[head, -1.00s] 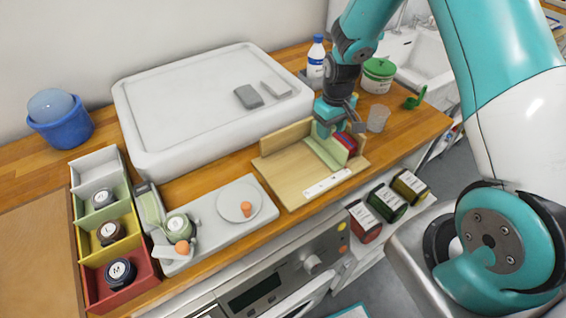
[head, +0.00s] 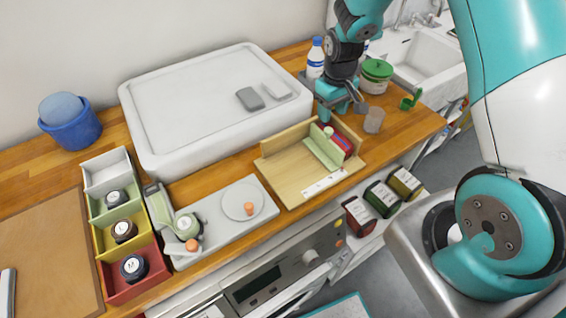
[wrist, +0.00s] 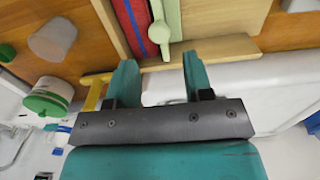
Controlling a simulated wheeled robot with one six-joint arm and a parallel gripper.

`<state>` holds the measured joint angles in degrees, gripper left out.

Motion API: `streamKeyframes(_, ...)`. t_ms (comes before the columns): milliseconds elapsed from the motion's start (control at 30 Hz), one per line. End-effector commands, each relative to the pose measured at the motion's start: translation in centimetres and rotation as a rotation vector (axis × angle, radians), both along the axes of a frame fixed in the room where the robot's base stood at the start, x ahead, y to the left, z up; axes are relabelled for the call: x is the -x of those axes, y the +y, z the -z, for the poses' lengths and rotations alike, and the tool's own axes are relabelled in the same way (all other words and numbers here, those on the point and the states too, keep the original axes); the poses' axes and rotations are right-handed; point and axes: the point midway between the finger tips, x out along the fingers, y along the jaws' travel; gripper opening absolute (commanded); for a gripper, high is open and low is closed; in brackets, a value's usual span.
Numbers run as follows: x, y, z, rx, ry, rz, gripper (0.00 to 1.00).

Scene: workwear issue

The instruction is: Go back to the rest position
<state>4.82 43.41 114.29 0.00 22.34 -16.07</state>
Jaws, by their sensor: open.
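My gripper (head: 335,110) is open and empty in the head view, above the counter behind the wooden corner tray (head: 290,183). In the wrist view its two teal fingers (wrist: 155,80) stand apart with nothing between them. The tray holds a pale green divider (head: 322,148) and, to its right, a red and blue item (head: 342,145). In the wrist view the red item (wrist: 130,25) and the green divider (wrist: 165,18) lie just beyond the fingertips.
A translucent cup (head: 374,120) and a green-lidded tub (head: 376,75) stand right of my gripper. A blue-capped bottle (head: 316,58) stands behind it. A large white box (head: 215,135) is to the left. Colored bins (head: 128,285) with jars stand at the far left.

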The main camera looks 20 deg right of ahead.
Motion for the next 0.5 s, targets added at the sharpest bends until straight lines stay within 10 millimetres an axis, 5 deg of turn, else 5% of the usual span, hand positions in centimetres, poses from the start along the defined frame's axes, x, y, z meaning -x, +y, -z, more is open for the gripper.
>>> streamKeyframes(333,0.1,0.5,-0.4,-0.007,-0.006,-0.005,0.47)
streamKeyframes(500,1.4,4.2,-3.5,-0.066,-0.037,-0.048,0.47)
